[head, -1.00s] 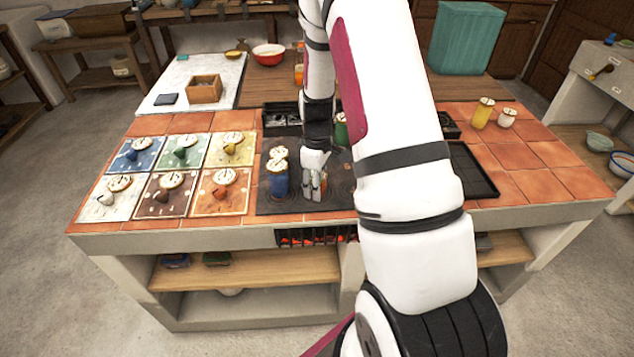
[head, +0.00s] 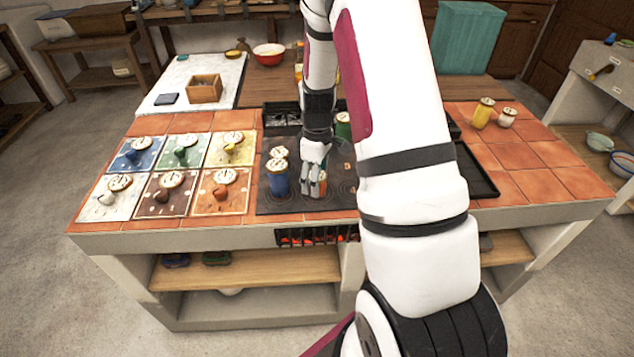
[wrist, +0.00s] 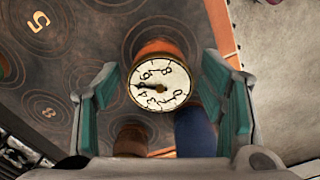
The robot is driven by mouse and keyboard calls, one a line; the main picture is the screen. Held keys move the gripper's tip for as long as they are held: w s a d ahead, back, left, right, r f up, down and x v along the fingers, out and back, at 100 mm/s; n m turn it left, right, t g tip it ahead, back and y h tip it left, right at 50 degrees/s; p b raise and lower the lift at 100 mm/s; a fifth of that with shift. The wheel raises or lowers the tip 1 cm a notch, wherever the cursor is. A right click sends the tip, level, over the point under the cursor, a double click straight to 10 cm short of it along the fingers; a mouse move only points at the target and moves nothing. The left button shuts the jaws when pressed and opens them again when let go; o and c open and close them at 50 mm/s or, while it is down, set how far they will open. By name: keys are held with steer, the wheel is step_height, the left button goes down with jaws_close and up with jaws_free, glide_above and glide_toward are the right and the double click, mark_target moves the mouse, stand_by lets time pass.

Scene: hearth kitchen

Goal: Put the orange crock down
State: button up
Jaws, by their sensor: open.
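The orange crock (wrist: 160,48) with a round white dial lid (wrist: 159,86) stands on the dark stove plate (wrist: 75,75). In the head view only a sliver of the orange crock (head: 322,188) shows; my fingers hide the rest. My gripper (wrist: 163,78) is open, one finger on each side of the crock, with gaps between the fingers and the lid in the wrist view. In the head view my gripper (head: 315,187) is low over the front of the stove plate.
A blue crock (head: 279,182) stands just left of my gripper, and a green one (head: 343,128) stands behind it. Several coloured tiles (head: 182,151) with small dials lie at the left. Yellow (head: 482,114) and white (head: 506,119) crocks stand at the right, where the orange tiles (head: 530,155) are largely clear.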

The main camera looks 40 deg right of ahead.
step_height(320, 180, up, 10)
steer(key=shift+f, duration=0.15)
steer(key=s+a+r+m+t, duration=0.1)
steer(key=s+a+r, duration=0.3)
steer(key=a+r, duration=0.25)
steer(key=s+a+r+m+t, duration=0.1)
steer(key=s+a+r+m, duration=0.1)
steer(key=s+a+r, duration=0.45)
steer(key=s+a+r+m+t, duration=0.1)
steer(key=s+a+r, duration=0.2)
steer(key=s, duration=0.3)
steer(key=s+a+r+m+t, duration=0.1)
steer(key=s+a+r, duration=0.2)
steer(key=s, duration=0.3)
steer(key=shift+a+r+m, duration=0.15)
steer(key=shift+a+m, duration=0.2)
steer(key=shift+m, duration=0.05)
